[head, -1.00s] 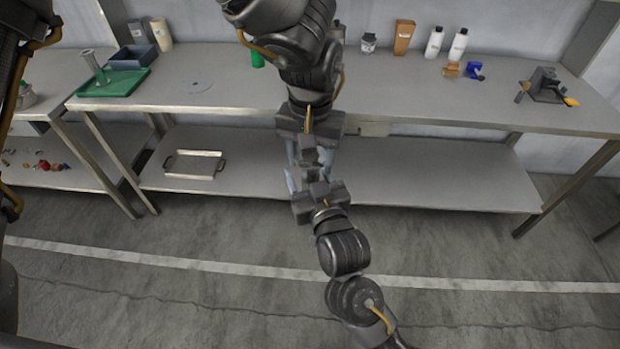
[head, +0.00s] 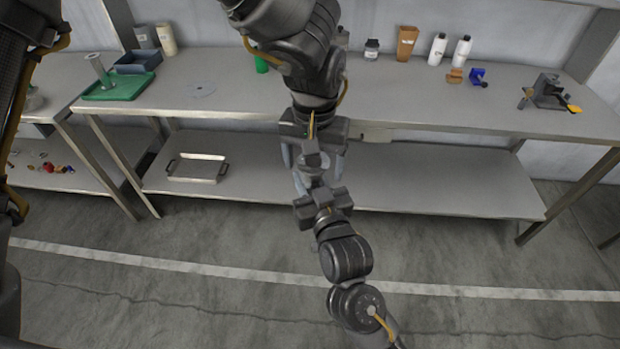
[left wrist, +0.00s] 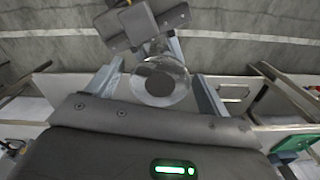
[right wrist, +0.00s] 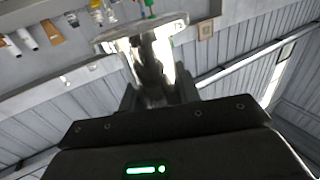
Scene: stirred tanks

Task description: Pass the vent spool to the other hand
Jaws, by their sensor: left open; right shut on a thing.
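The vent spool (head: 312,160) is a grey flanged piece between my two grippers, held in the air in front of the bench. My right gripper (head: 321,190), below it, is shut on it. In the right wrist view the spool (right wrist: 152,45) stands up from the jaws, its wide shiny flange at the far end. My left gripper (head: 311,168) comes from above and is open. In the left wrist view its two fingers stand on either side of the spool's round flange (left wrist: 160,82), with gaps showing at both sides. The exact finger depth is hard to tell.
A bench (head: 400,95) with a lower shelf (head: 440,180) runs behind the grippers. On it are a green tray (head: 122,88) bearing a flanged post, a blue-grey bin (head: 138,62), white bottles (head: 438,49) and a dark vice-like fixture (head: 550,92). The floor in front is clear.

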